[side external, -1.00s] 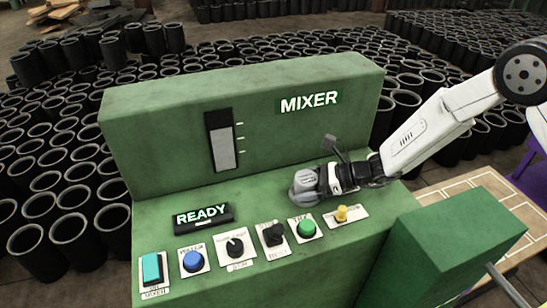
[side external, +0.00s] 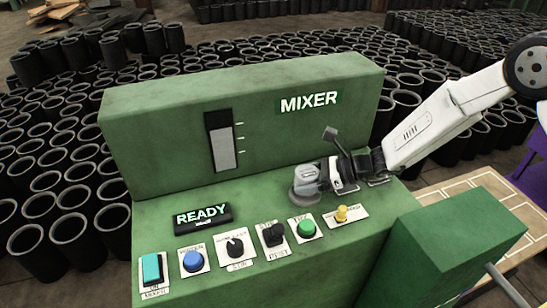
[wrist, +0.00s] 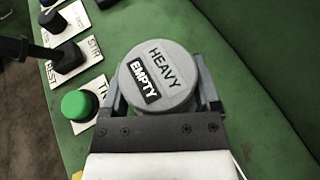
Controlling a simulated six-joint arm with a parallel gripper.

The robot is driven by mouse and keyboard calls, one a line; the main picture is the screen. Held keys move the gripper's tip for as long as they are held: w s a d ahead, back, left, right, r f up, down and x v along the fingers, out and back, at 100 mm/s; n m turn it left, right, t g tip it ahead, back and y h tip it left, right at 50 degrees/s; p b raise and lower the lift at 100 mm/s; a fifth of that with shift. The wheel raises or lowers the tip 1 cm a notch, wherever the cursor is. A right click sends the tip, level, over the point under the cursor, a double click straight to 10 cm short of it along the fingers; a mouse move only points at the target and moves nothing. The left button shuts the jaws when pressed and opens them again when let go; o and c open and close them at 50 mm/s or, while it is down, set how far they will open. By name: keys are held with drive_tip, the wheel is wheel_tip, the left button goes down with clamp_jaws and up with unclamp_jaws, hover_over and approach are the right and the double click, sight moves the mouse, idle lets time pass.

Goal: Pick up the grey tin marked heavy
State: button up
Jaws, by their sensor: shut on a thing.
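The grey tin (wrist: 178,93) is round, with HEAVY printed on its lid and a black EMPTY label on it. In the wrist view my gripper (wrist: 160,80) has one finger on each side of the tin, shut on it. In the side view the tin (side external: 304,198) is at the right part of the green mixer panel, with my gripper (side external: 312,184) around it from the right. The tin's base is low over the panel; I cannot tell whether it touches.
The green mixer (side external: 160,130) has a raised back wall behind the tin. Many black sleeves stand behind.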

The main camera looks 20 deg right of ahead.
drive_tip(key=s+d+r, duration=0.5)
drive_tip(key=s+r, duration=0.6)
drive_tip(key=s, duration=0.2)
drive_tip(key=shift+r, duration=0.15)
idle(0.7)
